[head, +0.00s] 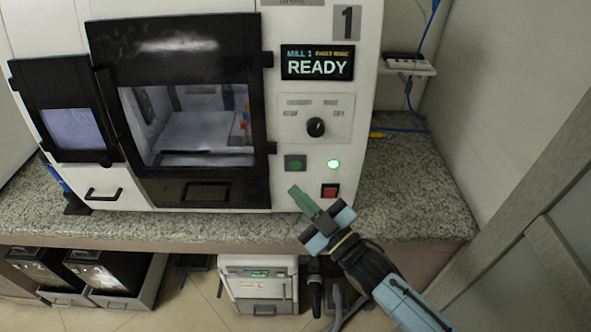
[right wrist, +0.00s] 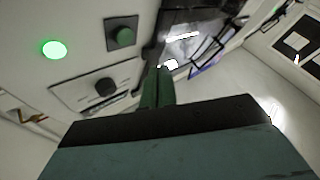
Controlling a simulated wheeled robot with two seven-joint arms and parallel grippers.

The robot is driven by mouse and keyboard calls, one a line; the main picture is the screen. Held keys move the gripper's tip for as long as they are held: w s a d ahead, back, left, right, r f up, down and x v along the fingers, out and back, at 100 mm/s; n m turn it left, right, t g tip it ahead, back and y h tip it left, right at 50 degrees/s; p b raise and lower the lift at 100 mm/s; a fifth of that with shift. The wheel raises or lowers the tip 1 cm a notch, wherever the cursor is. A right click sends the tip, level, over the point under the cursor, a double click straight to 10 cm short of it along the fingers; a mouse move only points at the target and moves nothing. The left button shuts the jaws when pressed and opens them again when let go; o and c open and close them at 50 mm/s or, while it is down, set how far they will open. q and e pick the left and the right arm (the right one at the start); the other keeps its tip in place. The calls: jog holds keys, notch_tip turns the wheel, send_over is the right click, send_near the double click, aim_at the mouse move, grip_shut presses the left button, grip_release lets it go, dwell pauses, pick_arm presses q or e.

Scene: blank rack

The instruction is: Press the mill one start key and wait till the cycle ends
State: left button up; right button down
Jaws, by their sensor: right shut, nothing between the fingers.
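Mill one (head: 283,110) is a white machine with a black-framed window door, which looks closed. Its display (head: 318,63) reads "MILL 1" and "READY". The green start key (head: 295,163) sits on a dark square plate below the knob; it also shows in the right wrist view (right wrist: 123,36). A round green lamp (head: 333,164) glows to its right, and it is lit in the right wrist view too (right wrist: 54,49). My right gripper (head: 301,199) is shut and empty, its green fingers below the start key and apart from it. My left gripper is not in view.
A red key (head: 329,191) is close right of my right fingers. A knob (head: 316,127) sits above the start key. The speckled counter (head: 410,210) is clear at right, by a wall. A small white unit (head: 259,287) stands below the counter, with dark bins (head: 105,270) at left.

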aim_at(296, 165)
jog(key=shift+w+f+b, duration=0.1)
jog(key=shift+w+b, duration=0.95)
jog(key=shift+w, duration=1.4)
jog(key=shift+w, duration=0.1)
jog(key=shift+w, duration=0.3)
